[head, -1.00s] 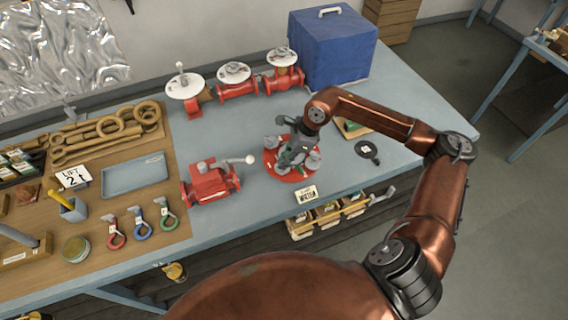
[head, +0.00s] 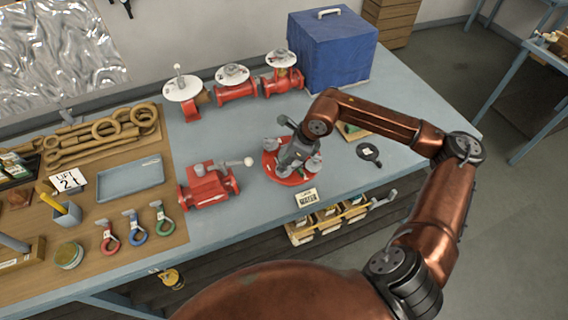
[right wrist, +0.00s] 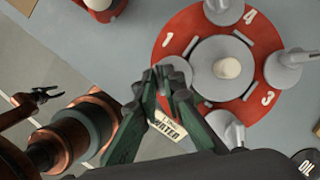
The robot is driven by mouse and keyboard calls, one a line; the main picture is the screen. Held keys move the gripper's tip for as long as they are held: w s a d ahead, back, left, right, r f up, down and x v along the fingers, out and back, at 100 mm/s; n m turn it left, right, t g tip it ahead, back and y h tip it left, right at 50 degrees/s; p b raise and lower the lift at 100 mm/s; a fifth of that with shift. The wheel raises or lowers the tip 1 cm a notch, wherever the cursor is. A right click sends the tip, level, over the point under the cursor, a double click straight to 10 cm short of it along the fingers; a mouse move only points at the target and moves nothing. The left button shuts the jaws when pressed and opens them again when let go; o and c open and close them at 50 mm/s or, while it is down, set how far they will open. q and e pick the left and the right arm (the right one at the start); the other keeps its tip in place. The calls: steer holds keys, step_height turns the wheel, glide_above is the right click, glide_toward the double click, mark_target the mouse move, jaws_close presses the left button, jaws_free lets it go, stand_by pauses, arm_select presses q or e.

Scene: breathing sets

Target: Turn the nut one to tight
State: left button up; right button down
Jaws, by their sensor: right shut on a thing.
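The red round flange (right wrist: 203,22) bears the white numerals 1, 4 and 3 and a grey hub with a pale knob (right wrist: 227,68) in the right wrist view. In the head view the flange (head: 271,168) lies on the bench. My right gripper (right wrist: 166,78) has its green fingers shut on a grey nut (right wrist: 178,68) at the flange's left, below the numeral 1; the fingers hide part of it. Other grey fittings stand at the top (right wrist: 224,10), right (right wrist: 290,66) and bottom (right wrist: 226,126). My left gripper (right wrist: 44,95) shows dark, open and empty at the left.
A red valve body (head: 208,185) stands left of the flange. Red valves with white discs (head: 234,76) and a blue covered box (head: 333,50) stand behind. A small sign (head: 306,197) is near the front edge, and a black round tool (head: 369,153) lies right.

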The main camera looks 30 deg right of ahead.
steer(key=c, duration=2)
jaws_free()
steer(key=shift+c, duration=0.2)
steer(key=v, duration=1.2)
